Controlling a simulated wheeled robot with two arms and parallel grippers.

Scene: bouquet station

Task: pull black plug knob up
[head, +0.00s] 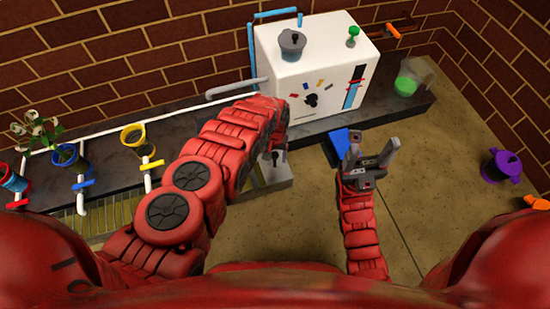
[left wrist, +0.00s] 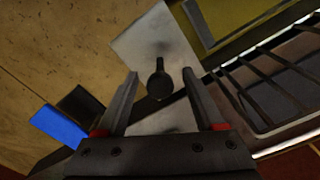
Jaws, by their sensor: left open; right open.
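The black plug knob (left wrist: 159,82) stands on a silver metal plate (left wrist: 140,42), with a round top and a thin stem. In the left wrist view it shows between the two fingers of my left gripper (left wrist: 160,72), which is open. I cannot tell whether the fingers are level with the knob or above it. In the head view my left forearm covers most of that area, and the metal plate (head: 280,180) shows just below it. My right gripper (head: 372,152) is open and empty, to the right of the plate.
A white machine (head: 300,55) stands behind. A blue piece (head: 334,149) lies beside my right gripper and also shows in the left wrist view (left wrist: 58,125). A slatted metal grate (left wrist: 265,85) lies right of the plate. A purple pot (head: 502,165) stands far right; the floor between is clear.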

